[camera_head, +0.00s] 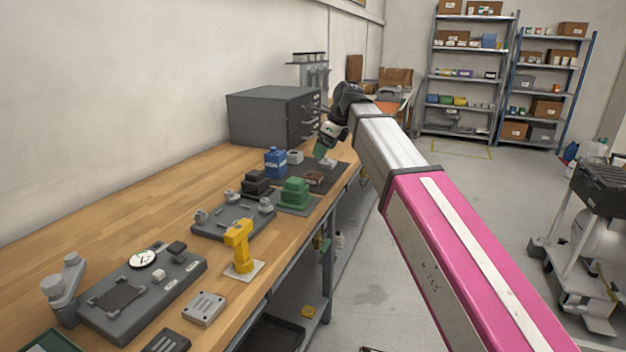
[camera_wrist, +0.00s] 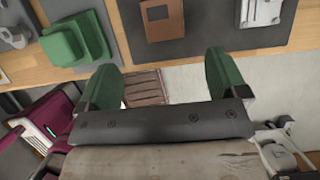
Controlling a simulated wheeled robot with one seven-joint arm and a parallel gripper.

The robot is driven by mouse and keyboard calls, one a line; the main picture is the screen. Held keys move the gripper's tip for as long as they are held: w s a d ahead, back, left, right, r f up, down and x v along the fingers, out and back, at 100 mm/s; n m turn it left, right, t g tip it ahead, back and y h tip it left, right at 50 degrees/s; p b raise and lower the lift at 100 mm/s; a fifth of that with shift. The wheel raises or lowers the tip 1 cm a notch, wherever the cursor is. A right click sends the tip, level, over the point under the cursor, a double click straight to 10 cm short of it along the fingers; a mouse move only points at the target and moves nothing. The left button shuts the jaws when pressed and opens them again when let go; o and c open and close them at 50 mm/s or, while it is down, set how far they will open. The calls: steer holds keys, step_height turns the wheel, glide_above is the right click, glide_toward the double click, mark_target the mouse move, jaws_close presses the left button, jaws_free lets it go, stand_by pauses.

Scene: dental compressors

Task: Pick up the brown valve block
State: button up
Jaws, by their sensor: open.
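The brown valve block (camera_head: 313,178) lies flat on a dark mat at the far part of the workbench, just right of a green stepped block. My gripper (camera_head: 323,149) is above the bench near the mat, beyond the brown block. In the wrist view my gripper (camera_wrist: 161,68) has its two green fingers wide apart with nothing between them. The brown block shows past the fingertips, apart from them.
The green stepped block (camera_head: 295,193) stands close beside the brown block. A blue bottle (camera_head: 275,161), a light-grey part (camera_wrist: 261,12) and a dark block (camera_head: 257,183) are near. A grey drawer cabinet (camera_head: 273,115) stands behind. The bench's front edge runs beside the mat.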

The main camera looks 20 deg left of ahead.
glide_above(313, 174)
steer(key=d, duration=0.3)
steer(key=f, duration=0.3)
steer(key=s+f, duration=0.1)
steer(key=shift+a+f, duration=0.25)
steer(key=shift+f, duration=0.1)
steer(key=shift+w+x, duration=0.15)
steer(key=shift+x, duration=1.25)
steer(key=shift+w+x, duration=0.1)
steer(key=shift+x, duration=1.25)
steer(key=c, duration=1.1)
